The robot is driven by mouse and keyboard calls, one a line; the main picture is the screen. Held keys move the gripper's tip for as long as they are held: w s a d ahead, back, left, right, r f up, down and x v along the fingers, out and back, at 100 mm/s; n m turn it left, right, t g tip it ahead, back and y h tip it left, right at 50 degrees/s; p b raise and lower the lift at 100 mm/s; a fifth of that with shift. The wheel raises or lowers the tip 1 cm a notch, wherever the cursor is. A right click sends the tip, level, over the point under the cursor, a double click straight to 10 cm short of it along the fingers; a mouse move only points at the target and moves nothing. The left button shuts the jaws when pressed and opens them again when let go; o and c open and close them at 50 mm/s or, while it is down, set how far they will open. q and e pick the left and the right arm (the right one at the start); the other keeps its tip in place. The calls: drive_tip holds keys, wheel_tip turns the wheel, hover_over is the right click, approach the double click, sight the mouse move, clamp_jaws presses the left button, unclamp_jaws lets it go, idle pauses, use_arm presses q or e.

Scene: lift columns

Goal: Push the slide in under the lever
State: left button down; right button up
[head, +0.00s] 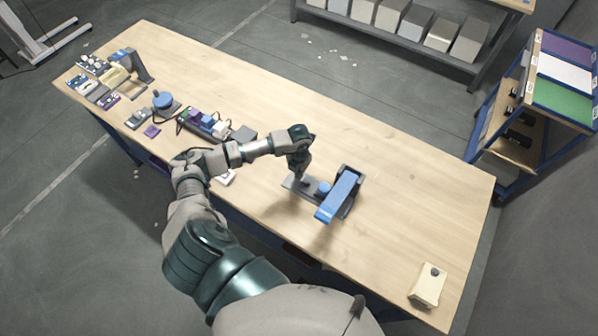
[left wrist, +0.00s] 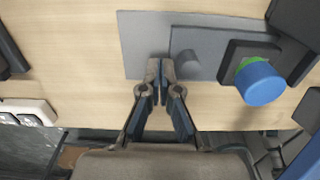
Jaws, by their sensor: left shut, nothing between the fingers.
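The blue lever (head: 341,194) stands on a dark frame at the right end of a grey base plate (left wrist: 143,38). The slide (left wrist: 213,53) is a darker grey plate on that base, with a short grey peg and a dark block bearing a green ring and blue cylinder (left wrist: 260,84). The blue cylinder (head: 324,187) shows just left of the lever in the head view. My left gripper (left wrist: 161,68) is shut and empty, its tips by the slide's left end; I cannot tell if they touch. My right gripper is not in view.
A cream block with a dark knob (head: 428,285) lies at the table's near right corner. Several small devices and a blue-topped knob (head: 162,100) stand to the left. A white item (left wrist: 27,112) lies left of the gripper.

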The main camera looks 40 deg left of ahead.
sight(313, 188)
use_arm(q)
drive_tip(key=shift+d+f, duration=0.15)
drive_tip(key=shift+f, duration=0.4)
drive_tip(key=shift+f+b, duration=0.6)
drive_tip(key=shift+b, duration=0.1)
drive_tip(key=shift+w+d, duration=0.15)
drive_tip(key=shift+d, duration=0.8)
drive_tip(key=shift+w+d, duration=0.2)
drive_tip(key=shift+d, duration=1.85)
drive_tip(key=shift+a, duration=0.1)
drive_tip(key=shift+a+r, duration=0.1)
drive_tip(key=shift+a, duration=0.1)
drive_tip(key=shift+r+p, duration=2.2)
drive_tip(key=shift+r, duration=0.8)
drive_tip(key=shift+s+f, duration=0.1)
